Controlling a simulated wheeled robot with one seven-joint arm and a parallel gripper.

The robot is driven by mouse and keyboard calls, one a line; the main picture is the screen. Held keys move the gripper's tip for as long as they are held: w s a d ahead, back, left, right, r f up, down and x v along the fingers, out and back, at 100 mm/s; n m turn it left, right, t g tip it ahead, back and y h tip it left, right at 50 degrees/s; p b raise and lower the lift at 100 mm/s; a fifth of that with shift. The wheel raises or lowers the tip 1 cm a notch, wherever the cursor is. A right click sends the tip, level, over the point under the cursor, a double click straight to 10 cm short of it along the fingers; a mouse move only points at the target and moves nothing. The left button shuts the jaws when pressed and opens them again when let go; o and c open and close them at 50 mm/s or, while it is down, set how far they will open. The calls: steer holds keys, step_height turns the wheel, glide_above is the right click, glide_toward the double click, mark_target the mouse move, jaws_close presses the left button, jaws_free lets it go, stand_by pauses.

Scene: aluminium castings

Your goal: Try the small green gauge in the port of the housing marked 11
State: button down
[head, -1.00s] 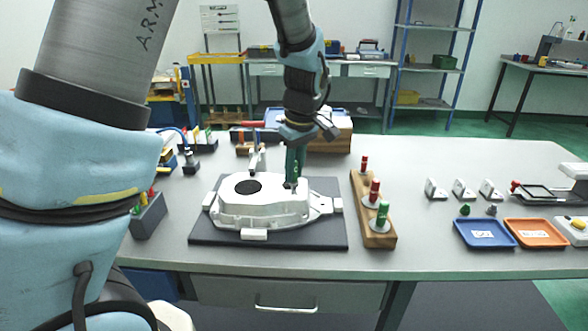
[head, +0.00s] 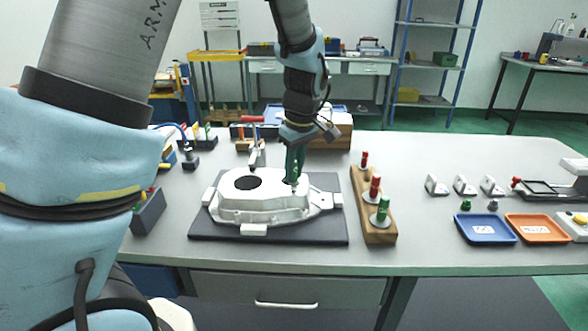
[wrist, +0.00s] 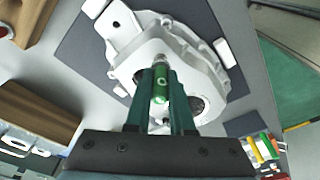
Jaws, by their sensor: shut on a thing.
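The pale cast housing (head: 262,207) lies on a dark mat (head: 335,234) on the bench, with a large dark round opening in its top. I cannot read a number on it. My gripper (head: 295,178) is over the right part of the housing, pointing down. In the wrist view my gripper (wrist: 161,95) is shut on the small green gauge (wrist: 161,84), which has a pale ring mark on its handle. The gauge's metal lower end (wrist: 160,64) is at the housing's top face. Whether it is inside a port cannot be told.
A wooden rack (head: 376,237) with red-handled and green-handled gauges stands right of the mat. A blue tray (head: 485,241) and an orange tray (head: 538,240) lie farther right. A red-handled clamp (head: 256,155) stands behind the housing. Bench between rack and trays is clear.

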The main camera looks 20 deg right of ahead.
steer(key=shift+f+b, duration=0.6)
steer(key=shift+f, duration=0.45)
stand_by(0.4)
steer(key=shift+r, duration=0.2)
stand_by(0.9)
steer(key=shift+r+p, duration=3.3)
steer(key=shift+r, duration=0.55)
